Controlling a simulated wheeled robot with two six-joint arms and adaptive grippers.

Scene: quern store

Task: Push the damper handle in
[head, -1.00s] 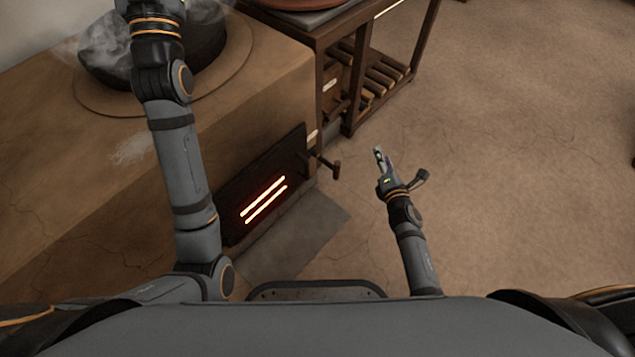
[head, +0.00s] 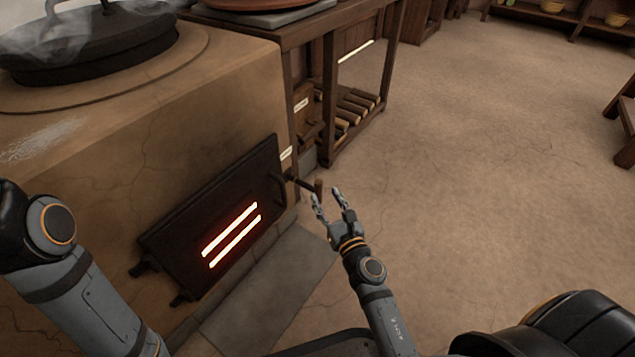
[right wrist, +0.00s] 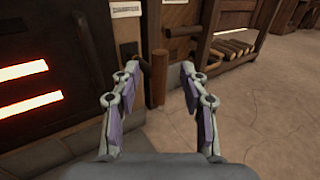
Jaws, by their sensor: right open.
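The damper handle (head: 318,187) is a dark rod with an upright wooden grip, sticking out from the right end of the clay stove (head: 190,110). In the right wrist view its wooden grip (right wrist: 159,80) stands upright between and beyond the fingers. My right gripper (head: 326,195) is open and empty, with its fingertips just in front of the grip; whether they touch it I cannot tell. My left arm shows at the lower left, but its gripper is out of view.
A black firebox door (head: 170,240) with two glowing slots is left of the handle. A smoking dark pan (head: 90,45) sits on the stove. The floor (head: 480,170) to the right is open.

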